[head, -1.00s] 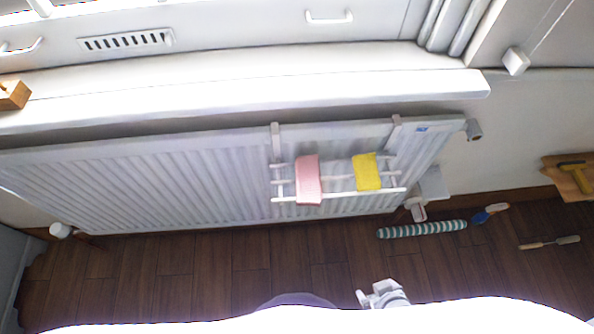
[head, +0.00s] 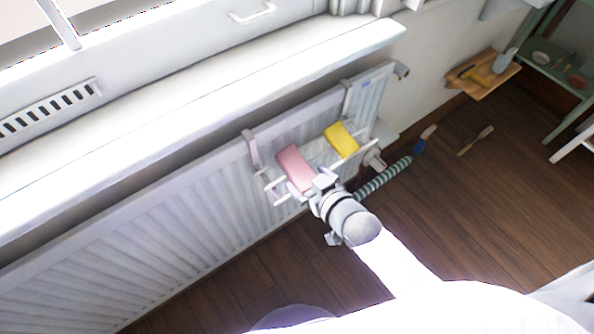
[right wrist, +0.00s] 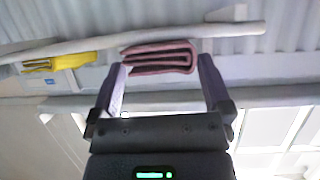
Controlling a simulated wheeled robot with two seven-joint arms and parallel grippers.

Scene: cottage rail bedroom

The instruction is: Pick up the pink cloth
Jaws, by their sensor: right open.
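My right gripper (head: 308,186) is at the near lower end of the cloth in the head view. It is open, with one finger to each side of the cloth in the right wrist view (right wrist: 163,75), and the jaws are not closed on it. My left gripper is not in view.
The ribbed radiator (head: 150,225) stands under a white sill (head: 200,105). A striped roll (head: 385,178) and a brush (head: 425,138) lie on the wooden floor.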

